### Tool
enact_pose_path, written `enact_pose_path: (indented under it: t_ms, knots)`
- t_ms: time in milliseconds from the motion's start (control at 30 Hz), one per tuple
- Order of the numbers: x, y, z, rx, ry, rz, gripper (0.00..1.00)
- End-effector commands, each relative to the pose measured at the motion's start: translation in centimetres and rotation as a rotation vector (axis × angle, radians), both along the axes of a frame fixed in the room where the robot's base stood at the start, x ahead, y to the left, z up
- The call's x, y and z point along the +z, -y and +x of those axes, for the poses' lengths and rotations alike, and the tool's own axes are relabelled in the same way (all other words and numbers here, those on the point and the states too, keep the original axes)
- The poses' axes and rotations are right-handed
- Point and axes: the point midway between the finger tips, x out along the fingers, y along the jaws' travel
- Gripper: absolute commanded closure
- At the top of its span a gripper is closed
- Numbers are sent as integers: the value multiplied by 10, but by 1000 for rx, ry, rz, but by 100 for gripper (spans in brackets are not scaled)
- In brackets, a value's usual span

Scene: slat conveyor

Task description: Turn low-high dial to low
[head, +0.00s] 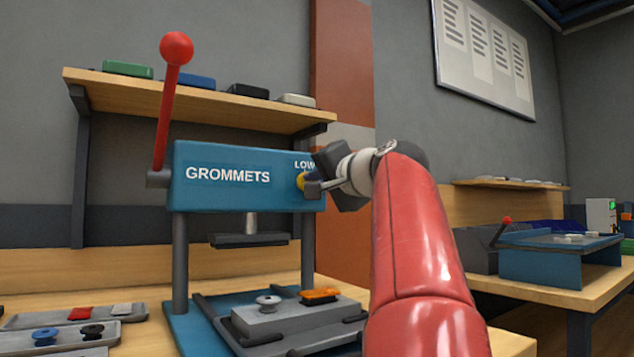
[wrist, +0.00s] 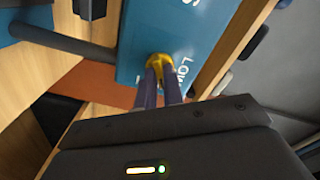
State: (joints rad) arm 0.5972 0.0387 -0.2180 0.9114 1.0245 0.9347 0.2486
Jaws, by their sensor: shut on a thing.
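The blue press head marked GROMMETS (head: 228,176) carries a yellow dial (head: 300,182) at its right end, just under the word LOW. My gripper (head: 308,186) reaches in from the right and is shut on the dial. In the wrist view the yellow dial (wrist: 160,60) sits between the two finger tips (wrist: 160,72). The word LOW is beside it. The HIGH mark and the dial's pointer cannot be made out, as the fingers and my wrist cover part of the panel.
A lever with a red knob (head: 176,48) rises at the press's left side. The press bed (head: 285,320) holds a grommet piece and an orange part (head: 320,296). Trays (head: 60,340) lie at the front left. A shelf (head: 200,97) with small boxes runs behind.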

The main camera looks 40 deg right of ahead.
Motion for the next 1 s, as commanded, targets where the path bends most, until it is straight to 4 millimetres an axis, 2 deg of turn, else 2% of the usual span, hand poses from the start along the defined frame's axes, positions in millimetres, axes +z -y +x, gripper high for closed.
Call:
enact_pose_path:
  t_ms: [700, 1000]
  knots:
    - [-2, 0, 1, 0, -41, -671, 100]
    - [-2, 0, 0, 1, -53, -888, 100]
